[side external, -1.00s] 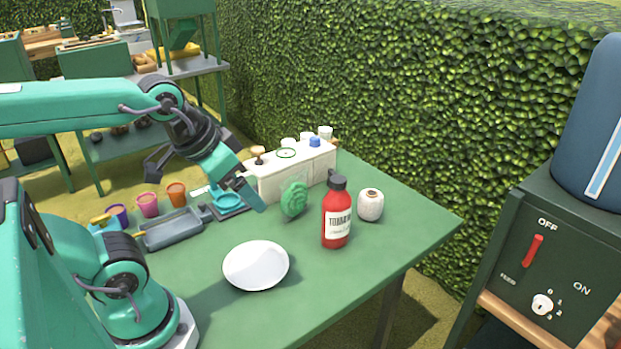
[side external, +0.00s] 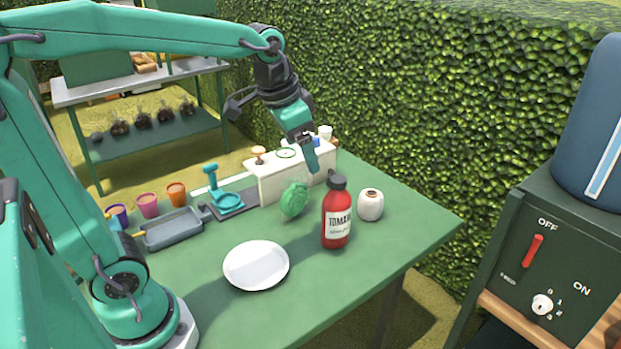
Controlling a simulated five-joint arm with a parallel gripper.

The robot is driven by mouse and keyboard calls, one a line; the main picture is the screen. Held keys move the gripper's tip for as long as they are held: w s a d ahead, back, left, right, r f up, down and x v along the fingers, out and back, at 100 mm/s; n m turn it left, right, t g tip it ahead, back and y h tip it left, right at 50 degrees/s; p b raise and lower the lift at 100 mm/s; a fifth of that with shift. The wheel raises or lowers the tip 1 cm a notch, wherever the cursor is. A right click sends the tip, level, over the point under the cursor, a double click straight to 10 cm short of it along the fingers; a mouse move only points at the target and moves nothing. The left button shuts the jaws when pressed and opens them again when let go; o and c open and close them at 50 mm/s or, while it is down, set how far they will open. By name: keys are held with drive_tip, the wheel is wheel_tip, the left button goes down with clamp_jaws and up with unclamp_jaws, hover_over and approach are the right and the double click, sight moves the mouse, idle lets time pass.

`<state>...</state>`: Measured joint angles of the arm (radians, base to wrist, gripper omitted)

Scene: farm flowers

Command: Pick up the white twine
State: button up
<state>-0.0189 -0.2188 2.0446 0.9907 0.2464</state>
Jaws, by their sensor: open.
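The white twine (side external: 370,205) is a small white spool with a dark hole on top, standing upright on the green table, right of the red tomato bottle (side external: 337,215). My gripper (side external: 312,160) is open and empty, pointing downward. In the picture its tip is above and left of the twine, over the green twine ball (side external: 294,199) and in front of the white box. It appears clear of the twine.
The red bottle stands close beside the twine. A white plate (side external: 256,266) lies in front, and a grey tray (side external: 172,230) is left. A white box (side external: 285,177) stands behind. The right table corner is clear.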

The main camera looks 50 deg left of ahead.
drive_tip(key=w+a+f+m+g, duration=0.1)
drive_tip(key=w+f, duration=0.2)
drive_tip(key=w, duration=0.4)
drive_tip(key=w+f+m+g, duration=0.1)
drive_tip(key=w+f+m, duration=0.15)
drive_tip(key=w, duration=0.45)
drive_tip(key=m+g, duration=0.2)
hover_over(369, 193)
drive_tip(key=shift+n, duration=0.25)
drive_tip(key=f, duration=1.2)
drive_tip(key=shift+s+d+f, duration=0.1)
drive_tip(key=shift+s+f, duration=0.15)
drive_tip(key=shift+f, duration=0.05)
drive_tip(key=shift+w+f, duration=0.15)
drive_tip(key=shift+f, duration=0.2)
drive_tip(key=shift+f, duration=0.1)
drive_tip(key=shift+f, duration=1.2)
drive_tip(key=shift+f, duration=0.1)
drive_tip(key=shift+w+f, duration=0.2)
drive_tip(key=shift+f, duration=2.3)
